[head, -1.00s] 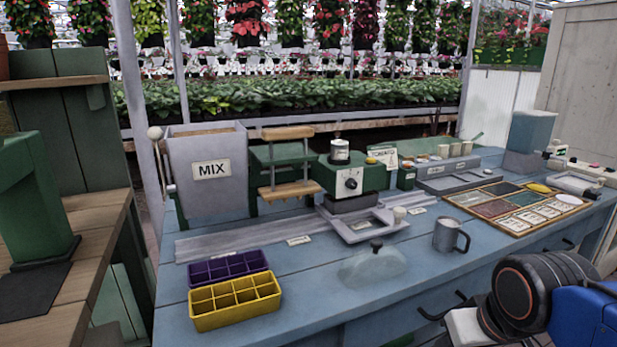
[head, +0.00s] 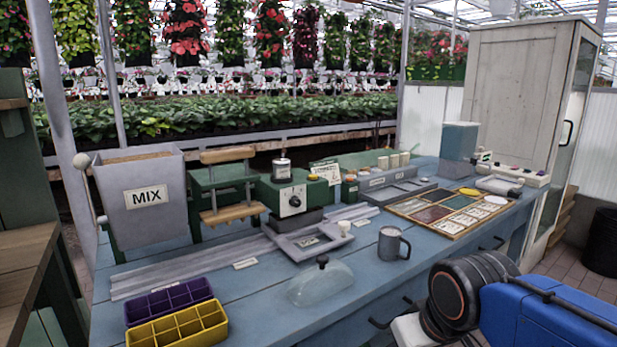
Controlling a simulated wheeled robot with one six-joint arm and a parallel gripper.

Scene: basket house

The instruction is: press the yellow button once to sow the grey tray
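The green seeding machine (head: 285,200) stands at the middle of the blue bench, with a dial on its front and a metal canister on top. A small yellow button (head: 313,177) shows on its top right. A grey tray (head: 296,249) with a raised rim and a pale label inside lies in front of the machine, at the grey rail. A white knob (head: 344,225) stands by its right side. My gripper is not in view; only blue and black links of my arm show at lower right, well apart from the button.
A MIX hopper (head: 143,197) and a green press (head: 222,185) stand left. A cabinet stands at right.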

